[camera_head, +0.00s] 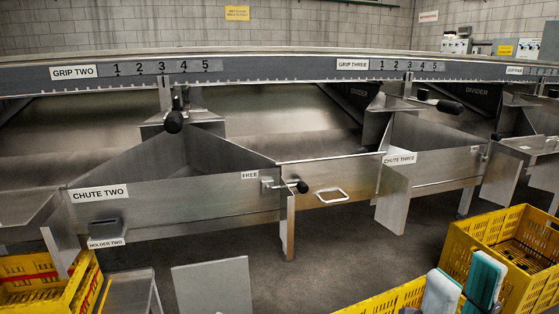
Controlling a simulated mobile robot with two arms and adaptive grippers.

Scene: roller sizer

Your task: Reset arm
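My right gripper (462,284) shows at the bottom right edge, its two pale grey and teal fingers pointing up. The fingers stand apart with a narrow gap, and nothing shows between them. The gripper is in front of the yellow crates in the picture; its wrist and arm are cut off below the frame. My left gripper and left arm are not in view.
The steel sizer, with chute two (170,205) and chute three (420,172), spans the view. A yellow crate (520,285) stands at right, another (385,300) at the bottom, more at lower left. A grey panel (212,288) stands at lower left. Bare floor (330,255) lies between.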

